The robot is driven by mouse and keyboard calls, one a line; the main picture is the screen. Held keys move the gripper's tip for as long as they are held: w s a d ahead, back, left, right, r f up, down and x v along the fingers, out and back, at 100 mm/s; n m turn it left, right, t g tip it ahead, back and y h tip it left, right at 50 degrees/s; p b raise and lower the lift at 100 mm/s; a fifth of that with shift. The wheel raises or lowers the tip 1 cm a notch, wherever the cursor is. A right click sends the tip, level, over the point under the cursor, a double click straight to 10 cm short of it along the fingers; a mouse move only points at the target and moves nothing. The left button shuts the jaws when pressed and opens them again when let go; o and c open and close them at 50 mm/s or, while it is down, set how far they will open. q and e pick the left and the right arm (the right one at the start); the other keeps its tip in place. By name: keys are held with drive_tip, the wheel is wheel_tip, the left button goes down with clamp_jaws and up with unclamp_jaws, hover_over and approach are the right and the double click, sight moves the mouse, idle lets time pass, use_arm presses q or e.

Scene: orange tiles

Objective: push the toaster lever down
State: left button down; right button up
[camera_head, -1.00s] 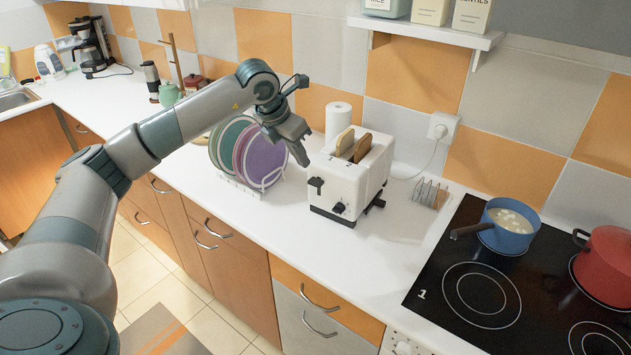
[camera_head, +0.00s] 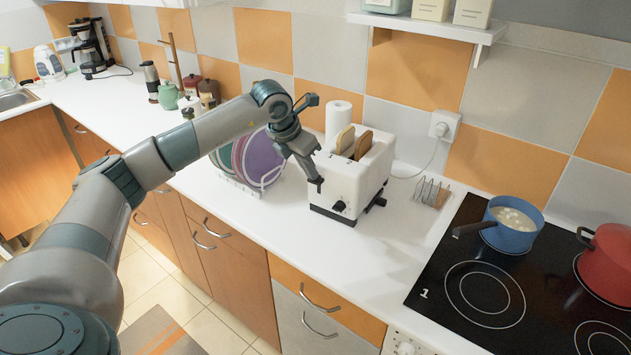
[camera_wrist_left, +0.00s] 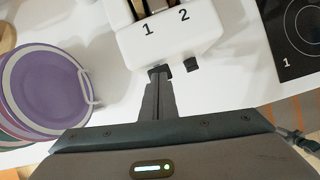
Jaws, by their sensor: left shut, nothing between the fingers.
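The white toaster (camera_head: 352,178) stands on the counter with two slices of bread (camera_head: 352,142) in its slots. It also shows in the left wrist view (camera_wrist_left: 168,40), marked 1 and 2. My left gripper (camera_head: 318,186) is shut and empty, at the toaster's front face. Its fingertips cover the spot of the black lever in the head view; in the left wrist view the fingertips (camera_wrist_left: 158,72) are at a dark part of the front edge. I cannot tell if they touch the lever. A black knob (camera_head: 340,206) is low on the front. My right gripper is not in view.
A rack with plates (camera_head: 262,160) stands left of the toaster. A paper roll (camera_head: 338,118) is behind it. A toast rack (camera_head: 432,192) and the hob with a blue pot (camera_head: 512,232) are to the right. The counter in front is clear.

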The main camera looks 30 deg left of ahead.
use_arm(q)
drive_tip(key=shift+f, duration=0.2)
idle(0.3)
wheel_tip(320, 180, down, 4)
drive_tip(key=b, duration=0.4)
drive_tip(key=shift+f, duration=0.25)
drive_tip(key=s, duration=0.2)
drive_tip(key=r, duration=0.1)
drive_tip(key=shift+s+a, duration=0.3)
drive_tip(key=shift+s, duration=0.1)
